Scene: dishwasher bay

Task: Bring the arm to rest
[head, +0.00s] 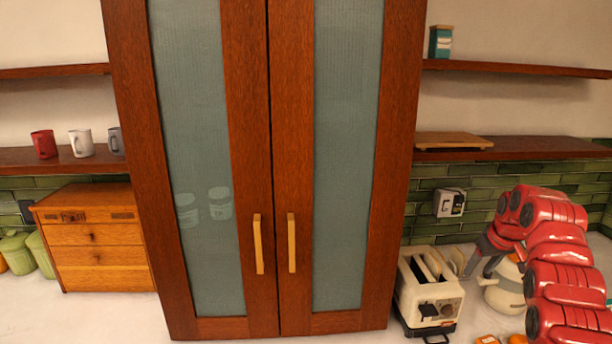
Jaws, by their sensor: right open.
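My right arm, red, comes in from the lower right of the head view and bends over the counter. Its dark gripper (478,267) points down and to the left, beside a cream toaster (428,296) and above a cream kettle-like pot (504,293). The gripper is open, and I see nothing between its fingers. Whether it touches the pot or the toaster is hard to tell. My left gripper is not in view.
A tall wooden cabinet (250,170) with shut glass doors fills the middle. A small drawer chest (95,240) and green canisters (40,252) stand at left. Shelves hold mugs (82,143), a board (453,140) and a box (441,41). Small orange items (488,340) lie at the lower right.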

